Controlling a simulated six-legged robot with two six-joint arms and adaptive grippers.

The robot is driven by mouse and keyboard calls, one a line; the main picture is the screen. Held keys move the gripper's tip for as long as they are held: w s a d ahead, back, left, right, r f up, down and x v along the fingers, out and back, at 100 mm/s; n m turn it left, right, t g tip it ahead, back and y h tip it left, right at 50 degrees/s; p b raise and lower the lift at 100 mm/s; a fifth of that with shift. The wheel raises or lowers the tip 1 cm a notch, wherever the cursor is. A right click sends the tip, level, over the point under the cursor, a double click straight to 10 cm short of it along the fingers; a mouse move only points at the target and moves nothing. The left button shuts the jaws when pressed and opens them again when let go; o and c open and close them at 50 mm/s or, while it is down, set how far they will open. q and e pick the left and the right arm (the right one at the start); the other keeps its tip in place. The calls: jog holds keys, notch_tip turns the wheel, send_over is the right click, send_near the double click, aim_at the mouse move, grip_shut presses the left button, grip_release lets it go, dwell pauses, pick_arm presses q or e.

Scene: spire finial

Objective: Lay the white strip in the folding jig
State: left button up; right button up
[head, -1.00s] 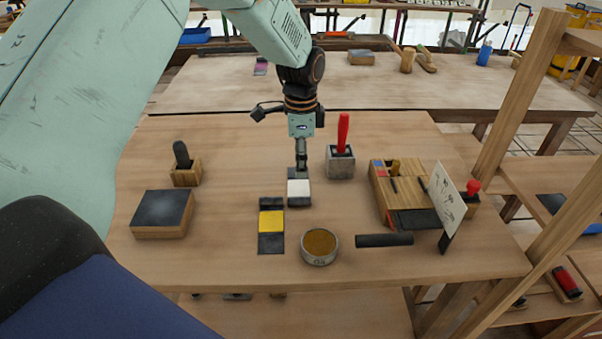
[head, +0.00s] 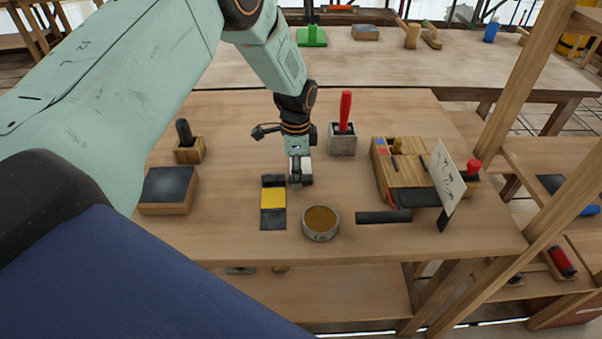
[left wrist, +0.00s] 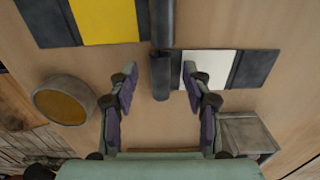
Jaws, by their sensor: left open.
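The white strip (left wrist: 212,65) has a pale panel with dark parts at its ends and lies flat on the table. In the head view its pale panel (head: 307,171) is mostly hidden behind my left gripper (head: 298,181). In the left wrist view my left gripper (left wrist: 160,86) is open and empty, its fingers apart on either side of a dark roll (left wrist: 160,77) at the strip's near end; contact cannot be told. A similar strip with a yellow panel (head: 272,198) lies just left. I cannot tell surely which object is the folding jig. My right gripper is out of view.
A round tin (head: 320,222) and a black bar (head: 384,217) lie near the front edge. A grey block (head: 342,145) holds a red-handled tool. A wooden rack (head: 405,165) and an upright card (head: 446,180) stand right. A dark-topped block (head: 168,189) sits left.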

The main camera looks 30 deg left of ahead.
pick_arm(q)
jog(key=shift+f, duration=0.5)
jog(key=shift+r, duration=0.1)
jog(key=c, duration=0.3)
grip_shut()
